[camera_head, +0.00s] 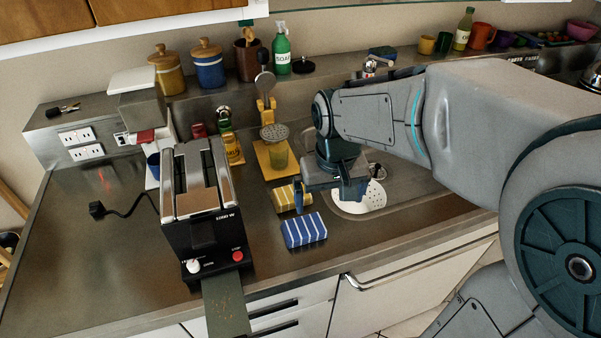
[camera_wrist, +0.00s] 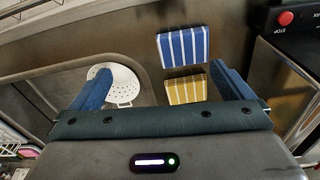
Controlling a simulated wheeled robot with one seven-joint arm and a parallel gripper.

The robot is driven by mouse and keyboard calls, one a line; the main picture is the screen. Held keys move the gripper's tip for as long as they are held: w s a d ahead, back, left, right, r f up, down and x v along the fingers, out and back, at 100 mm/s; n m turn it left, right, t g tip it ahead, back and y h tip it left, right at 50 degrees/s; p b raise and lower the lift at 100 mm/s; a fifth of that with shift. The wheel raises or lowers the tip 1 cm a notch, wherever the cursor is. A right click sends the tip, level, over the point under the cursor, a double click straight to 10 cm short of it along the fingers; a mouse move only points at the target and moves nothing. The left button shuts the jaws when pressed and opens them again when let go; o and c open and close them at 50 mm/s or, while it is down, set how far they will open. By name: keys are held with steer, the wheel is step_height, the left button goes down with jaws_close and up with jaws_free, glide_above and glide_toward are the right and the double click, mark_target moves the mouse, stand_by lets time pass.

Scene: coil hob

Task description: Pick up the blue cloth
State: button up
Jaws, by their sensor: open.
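The blue cloth (camera_head: 304,230) has white stripes and lies folded on the metal counter near its front edge. It also shows in the wrist view (camera_wrist: 183,46), beyond my fingertips. A yellow striped cloth (camera_head: 291,197) lies just behind it, with a small gap between them; the wrist view shows it too (camera_wrist: 186,90), nearer my gripper. My gripper (camera_head: 330,194) is above the counter by the sink's left edge, behind and to the right of the blue cloth. Its fingers are wide apart in the wrist view (camera_wrist: 165,90) and hold nothing.
A black toaster (camera_head: 205,235) stands left of the cloths, with a dark strip hanging from the counter edge before it. The sink (camera_head: 405,195) with a white perforated strainer (camera_head: 362,199) is to the right.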

steer(key=r+n+p, duration=0.1)
steer(key=p, duration=0.1)
glide_above(305, 227)
steer(key=g, duration=0.1)
steer(key=f, duration=0.5)
steer(key=w+f, duration=0.1)
steer(key=f, duration=0.2)
steer(key=shift+a+f+p, duration=0.25)
steer(key=shift+a+p, duration=0.05)
steer(key=shift+p, duration=0.1)
steer(key=f, duration=0.3)
steer(key=s+f+p, duration=0.1)
steer(key=shift+s+d+f, duration=0.1)
steer(key=shift+d+f, duration=0.05)
steer(key=shift+d, duration=0.15)
steer(key=shift+f, duration=0.6)
steer(key=shift+c, duration=0.3)
steer(key=c, duration=0.6)
